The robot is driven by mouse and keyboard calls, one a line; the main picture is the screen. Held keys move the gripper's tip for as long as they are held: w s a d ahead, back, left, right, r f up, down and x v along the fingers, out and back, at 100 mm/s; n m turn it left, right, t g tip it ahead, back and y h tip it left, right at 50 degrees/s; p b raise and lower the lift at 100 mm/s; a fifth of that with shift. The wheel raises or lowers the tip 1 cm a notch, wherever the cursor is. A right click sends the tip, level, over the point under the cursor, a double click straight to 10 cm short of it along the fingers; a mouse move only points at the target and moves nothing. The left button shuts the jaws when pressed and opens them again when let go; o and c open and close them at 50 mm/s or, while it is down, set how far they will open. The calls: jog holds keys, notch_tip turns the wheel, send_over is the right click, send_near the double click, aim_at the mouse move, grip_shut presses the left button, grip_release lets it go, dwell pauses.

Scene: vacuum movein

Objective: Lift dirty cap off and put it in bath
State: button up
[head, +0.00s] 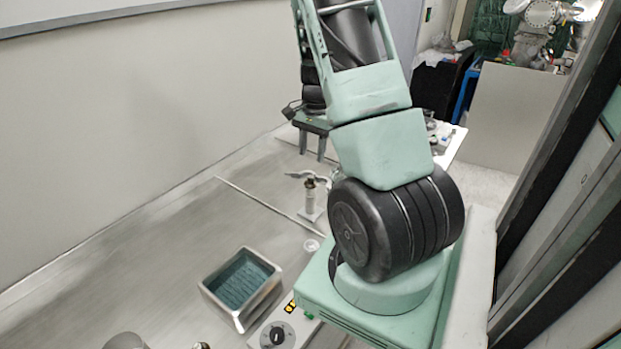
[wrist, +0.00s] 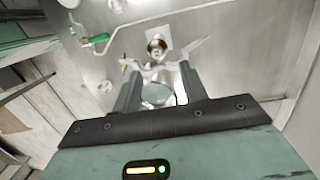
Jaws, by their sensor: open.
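My gripper (head: 311,150) points down above the bench in the head view, to the left of my arm's upper links. In the wrist view its two dark fingers (wrist: 160,82) stand apart. Below it in the head view stands a metal fitting (head: 310,195) with silver side arms at its top, clear of the fingers. The wrist view shows silver arms and a round metal end (wrist: 157,48) beyond the fingertips. A pale round shape (wrist: 157,95) shows between the fingers. I cannot tell which part is the dirty cap. The bath (head: 273,294) is a square metal tub holding dark teal liquid.
A white control box (head: 284,331) with a black knob stands beside the bath. A small clear round item (head: 312,245) and a thin rod (head: 265,205) lie on the bench. A plain wall (head: 130,120) borders the left.

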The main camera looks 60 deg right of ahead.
aim_at(311, 177)
notch_tip(311, 177, down, 2)
jog(key=shift+a+f, duration=0.15)
jog(key=shift+f, duration=0.05)
jog(key=f, duration=0.1)
jog(key=f+p, duration=0.2)
jog(key=f, duration=0.1)
jog(key=shift+s+a, duration=0.25)
jog(key=shift+a, duration=0.05)
jog(key=shift+w+f+p, duration=0.1)
jog(key=shift+f+p, duration=0.25)
jog(key=shift+f, duration=0.25)
grip_shut()
